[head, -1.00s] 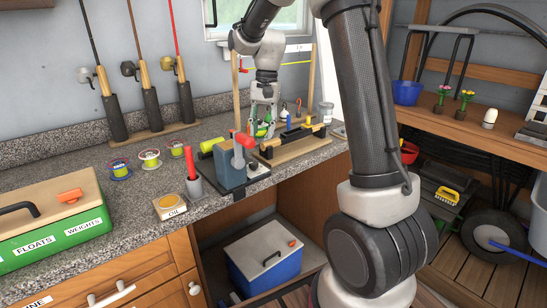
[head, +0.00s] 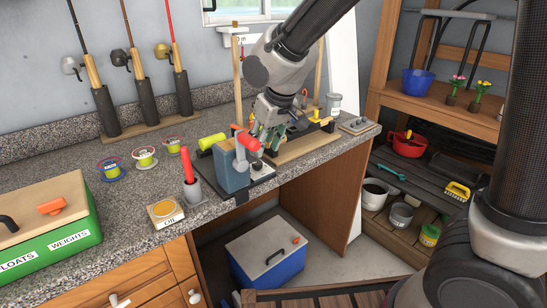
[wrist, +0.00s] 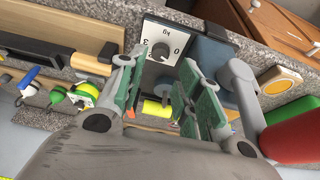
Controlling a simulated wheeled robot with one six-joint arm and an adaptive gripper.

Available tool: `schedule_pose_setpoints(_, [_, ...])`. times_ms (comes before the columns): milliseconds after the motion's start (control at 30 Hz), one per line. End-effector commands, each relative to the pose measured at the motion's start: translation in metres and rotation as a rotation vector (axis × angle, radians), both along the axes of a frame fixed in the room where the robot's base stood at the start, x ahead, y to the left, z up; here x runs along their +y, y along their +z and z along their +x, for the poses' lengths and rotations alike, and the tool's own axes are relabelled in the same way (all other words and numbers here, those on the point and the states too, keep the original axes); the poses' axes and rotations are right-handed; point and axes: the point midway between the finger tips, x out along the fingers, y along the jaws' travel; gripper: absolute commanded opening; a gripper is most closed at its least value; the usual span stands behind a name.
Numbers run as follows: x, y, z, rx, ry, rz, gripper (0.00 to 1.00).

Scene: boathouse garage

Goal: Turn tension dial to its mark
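The tension dial (wrist: 163,52) shows in the wrist view as a dark round knob on a white plate marked "kg", "0" and "3". I cannot tell where its pointer stands or which mark is meant. The dial sits beside the blue-grey block of the line winder (head: 233,168), which has a red-handled crank. My gripper (wrist: 162,70) is open, with green-padded fingers apart on either side below the dial in the wrist view. No grip on the knob shows. In the head view my gripper (head: 276,140) is just right of the winder and hides the dial.
Line spools (head: 145,158) lie left of the winder.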

Motion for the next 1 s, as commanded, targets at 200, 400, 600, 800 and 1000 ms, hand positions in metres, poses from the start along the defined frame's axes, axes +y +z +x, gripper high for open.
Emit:
schedule_pose_setpoints(200, [0.006, -0.021, 0.005, 0.0, 0.008, -0.002, 0.35])
schedule_pose_setpoints(400, [0.013, -0.053, 0.016, 0.0, 0.008, -0.002, 0.35])
schedule_pose_setpoints(600, [0.018, -0.07, 0.023, -0.002, 0.007, -0.001, 0.35])
schedule_pose_setpoints(800, [0.018, -0.072, 0.024, -0.003, 0.006, 0.001, 0.35])
schedule_pose_setpoints(1000, [0.018, -0.072, 0.024, -0.003, 0.006, 0.001, 0.15])
